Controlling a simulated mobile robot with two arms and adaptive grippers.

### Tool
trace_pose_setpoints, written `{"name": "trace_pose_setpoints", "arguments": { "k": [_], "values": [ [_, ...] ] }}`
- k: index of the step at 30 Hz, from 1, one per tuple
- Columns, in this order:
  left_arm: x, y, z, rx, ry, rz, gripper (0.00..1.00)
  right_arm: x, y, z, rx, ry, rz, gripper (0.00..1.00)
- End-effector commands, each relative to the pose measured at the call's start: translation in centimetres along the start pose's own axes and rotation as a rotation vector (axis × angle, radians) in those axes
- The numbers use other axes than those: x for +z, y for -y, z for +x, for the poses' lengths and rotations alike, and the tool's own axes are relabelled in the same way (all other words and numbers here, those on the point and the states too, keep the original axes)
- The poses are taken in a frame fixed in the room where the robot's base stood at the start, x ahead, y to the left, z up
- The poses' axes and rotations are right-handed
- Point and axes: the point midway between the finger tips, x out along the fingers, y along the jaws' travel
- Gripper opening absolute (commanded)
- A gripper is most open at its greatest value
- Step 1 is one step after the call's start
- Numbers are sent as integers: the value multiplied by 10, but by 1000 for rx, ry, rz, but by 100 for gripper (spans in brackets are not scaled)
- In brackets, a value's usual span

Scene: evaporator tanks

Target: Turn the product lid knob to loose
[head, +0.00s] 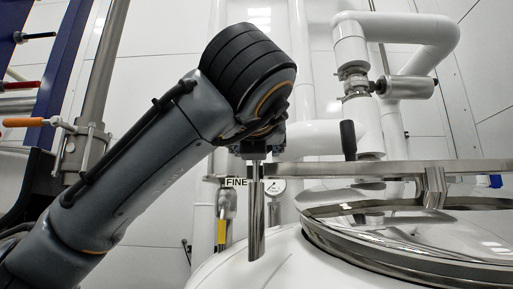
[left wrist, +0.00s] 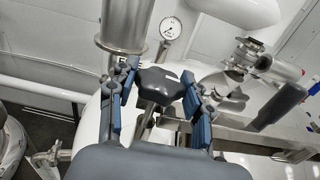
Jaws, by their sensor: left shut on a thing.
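A black lobed knob (left wrist: 154,86), the product lid knob, sits between the blue fingers of my left gripper (left wrist: 159,76) in the left wrist view. The gripper is shut on it from both sides. A steel stem shows below the knob. In the head view my left arm comes in from the left, its dark wrist above the steel post (head: 257,222); the knob and fingers are hidden there. The shiny domed lid (head: 410,222) lies closed on the white tank (head: 262,262), with a steel bar (head: 385,170) across it. My right gripper is not in view.
A black upright handle (head: 348,138) stands behind the bar. White pipes with a steel clamp (head: 353,82) rise behind the lid. A round gauge (head: 275,187) and a valve with a yellow handle (head: 222,231) are behind the post.

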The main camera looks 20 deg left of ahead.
Motion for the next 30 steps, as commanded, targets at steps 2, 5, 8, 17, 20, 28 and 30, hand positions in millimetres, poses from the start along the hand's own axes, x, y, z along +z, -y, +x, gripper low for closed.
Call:
{"name": "trace_pose_setpoints", "arguments": {
  "k": [2, 5, 8, 17, 20, 28, 30],
  "values": [
    [0, 0, 0, 4, 0, 1, 18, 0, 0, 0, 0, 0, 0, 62],
    [0, 0, 0, 3, 0, 1, 18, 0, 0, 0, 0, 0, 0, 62],
    [0, 0, 0, 3, 0, 1, 18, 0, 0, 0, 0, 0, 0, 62],
    [0, 0, 0, 2, 0, 1, 73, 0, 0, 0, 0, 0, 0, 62],
    [0, 0, 0, 1, 0, 1, 73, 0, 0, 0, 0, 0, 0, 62],
    [1, 1, -12, -2, 2, 1, 73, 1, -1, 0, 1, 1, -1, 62],
    [1, 1, -23, -2, 3, 2, 73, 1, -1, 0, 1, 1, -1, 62]
  ]
}}
